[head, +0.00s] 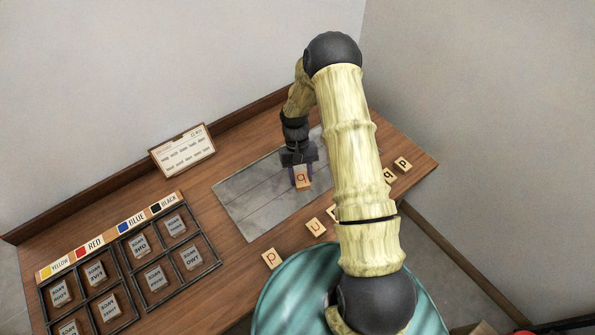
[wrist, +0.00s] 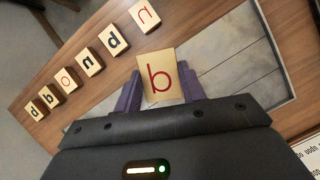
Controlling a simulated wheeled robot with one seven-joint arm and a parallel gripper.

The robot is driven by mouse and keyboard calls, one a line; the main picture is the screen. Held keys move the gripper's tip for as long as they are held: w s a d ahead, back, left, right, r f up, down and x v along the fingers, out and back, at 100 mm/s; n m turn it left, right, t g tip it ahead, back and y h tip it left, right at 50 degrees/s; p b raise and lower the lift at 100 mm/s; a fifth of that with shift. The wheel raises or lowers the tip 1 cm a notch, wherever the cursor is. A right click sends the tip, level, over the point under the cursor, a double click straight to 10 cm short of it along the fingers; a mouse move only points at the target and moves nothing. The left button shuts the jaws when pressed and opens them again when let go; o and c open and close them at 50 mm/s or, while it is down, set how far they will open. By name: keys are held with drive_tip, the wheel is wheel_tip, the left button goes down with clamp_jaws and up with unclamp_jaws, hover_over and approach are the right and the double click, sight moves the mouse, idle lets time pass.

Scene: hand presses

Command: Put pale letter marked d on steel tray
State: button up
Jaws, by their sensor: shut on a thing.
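My gripper (head: 300,167) is shut on a pale letter tile (head: 303,180), its purple fingers on the tile's sides. In the wrist view, the held tile (wrist: 158,70) carries a red letter that reads as b; in the head view it reads as q. The steel tray (head: 250,200) is a flat grey panel on the wooden table. The tile is over or at its right part; I cannot tell whether it touches. Other pale tiles lie in a row; in the wrist view, two dark-lettered ones read as d, one nearer (wrist: 113,40) and one at the far end (wrist: 37,110).
A red-lettered tile (head: 272,259) lies at the table's front edge. A black divided rack (head: 127,272) with labelled blocks stands at left, behind it a colour-name strip (head: 105,238). A framed sign (head: 183,150) leans at the back. The tray's left part is clear. My arm hides several tiles.

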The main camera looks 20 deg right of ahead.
drive_tip(key=w+d+f+n+h+b, duration=0.1)
drive_tip(key=w+d+f+n+b, duration=0.15)
drive_tip(key=w+b, duration=0.55)
drive_tip(key=w+d+f+n+h+b, duration=0.15)
drive_tip(key=w+d+b, duration=0.25)
drive_tip(key=w+b, duration=0.4)
drive_tip(key=w+d+b, duration=0.1)
drive_tip(key=d+b, duration=0.5)
drive_tip(key=d, duration=0.2)
drive_tip(key=shift+y, duration=0.45)
drive_tip(key=f, duration=0.3)
drive_tip(key=a+f, duration=0.1)
drive_tip(key=f, duration=0.1)
drive_tip(key=shift+w+f+p, duration=0.1)
drive_tip(key=shift+w+p, duration=0.15)
drive_tip(key=shift+p, duration=0.15)
drive_tip(key=shift+f, duration=1.85)
